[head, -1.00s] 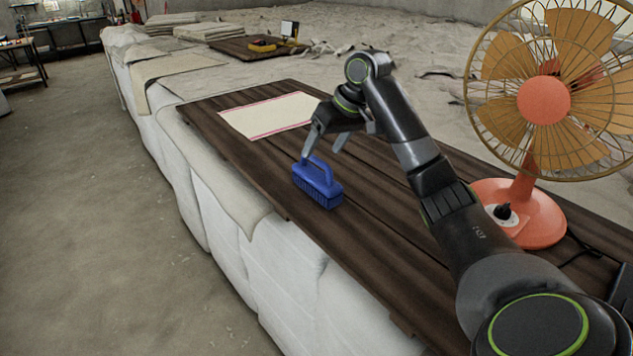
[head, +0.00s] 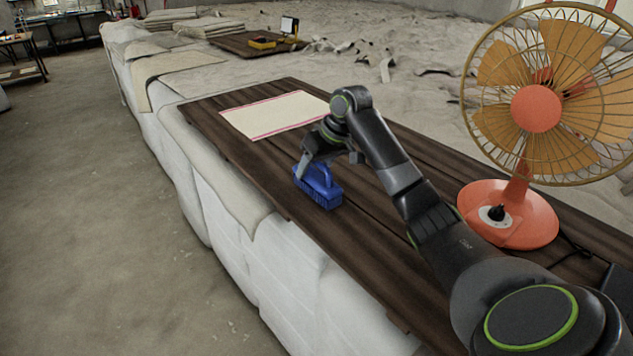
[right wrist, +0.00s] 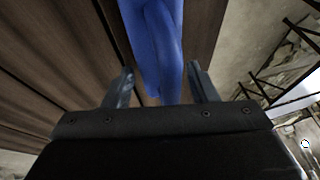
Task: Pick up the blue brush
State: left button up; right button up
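The blue brush (head: 318,191) lies bristles down on the dark wooden board, its handle arching on top. My right gripper (head: 318,168) is low at the brush, with its fingers around the handle area. In the right wrist view the fingers (right wrist: 163,85) are spread apart, with the blue brush (right wrist: 155,40) between and beyond them. Gaps show between the fingers and the blue part. The far finger is partly hidden in the head view. My left gripper is not in view.
The dark wooden board (head: 370,235) lies on white wrapped blocks. A cream cloth with a pink edge (head: 275,114) lies flat behind the brush. An orange fan (head: 510,212) stands at the right. The floor at the left is clear.

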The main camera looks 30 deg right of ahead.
jog(key=c, duration=0.7)
jog(key=shift+r, duration=0.1)
notch_tip(320, 180, up, 9)
jog(key=b, duration=0.2)
jog(key=shift+b, duration=0.4)
jog(key=shift+r, duration=0.45)
